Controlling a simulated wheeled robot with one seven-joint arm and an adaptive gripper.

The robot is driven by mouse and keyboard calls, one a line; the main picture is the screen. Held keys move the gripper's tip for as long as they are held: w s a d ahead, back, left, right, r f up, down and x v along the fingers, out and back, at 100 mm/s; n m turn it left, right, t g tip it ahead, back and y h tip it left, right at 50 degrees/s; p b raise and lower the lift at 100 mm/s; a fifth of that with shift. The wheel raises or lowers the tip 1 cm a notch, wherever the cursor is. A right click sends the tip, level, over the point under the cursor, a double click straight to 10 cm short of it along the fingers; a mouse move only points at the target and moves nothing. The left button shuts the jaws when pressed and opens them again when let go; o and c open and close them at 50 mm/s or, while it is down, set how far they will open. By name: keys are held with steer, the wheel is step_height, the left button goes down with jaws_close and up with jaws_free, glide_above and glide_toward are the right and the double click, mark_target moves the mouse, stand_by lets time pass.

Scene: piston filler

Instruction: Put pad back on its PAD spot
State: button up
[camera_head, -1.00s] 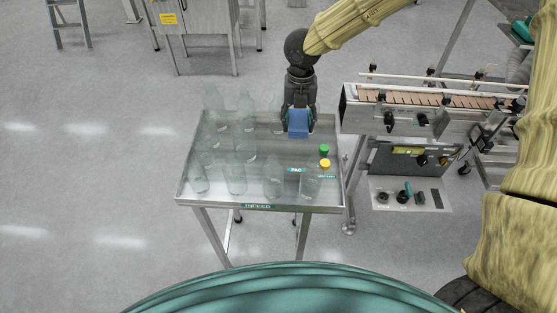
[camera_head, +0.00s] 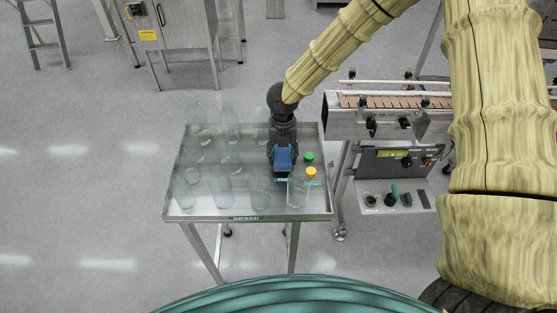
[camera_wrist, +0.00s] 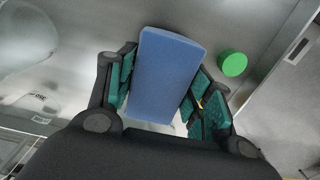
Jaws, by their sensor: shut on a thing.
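The blue pad (camera_head: 282,158) is held in my gripper (camera_head: 282,165) over the right part of the metal infeed table (camera_head: 240,218). In the wrist view the pad (camera_wrist: 168,75) sits between the two green-padded fingers of my gripper (camera_wrist: 165,92). The PAD label (camera_head: 282,180) lies just in front of the pad and is partly hidden by it. I cannot tell whether the pad touches the table.
A green cap (camera_head: 309,156) and a yellow cap (camera_head: 311,173) stand just right of the pad. Several clear bottles (camera_head: 222,185) fill the table's left and middle, with one (camera_head: 297,190) close in front. A conveyor (camera_head: 390,105) stands to the right.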

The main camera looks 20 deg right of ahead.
mark_target(282, 160)
steer(key=shift+f+p, duration=0.35)
steer(key=shift+f, duration=1.2)
steer(key=shift+f, duration=0.15)
steer(key=o, duration=1.1)
steer(key=shift+r, duration=0.2)
step_height(282, 160, up, 12)
steer(key=b, duration=0.2)
steer(key=shift+b, duration=0.35)
steer(key=shift+a, duration=0.1)
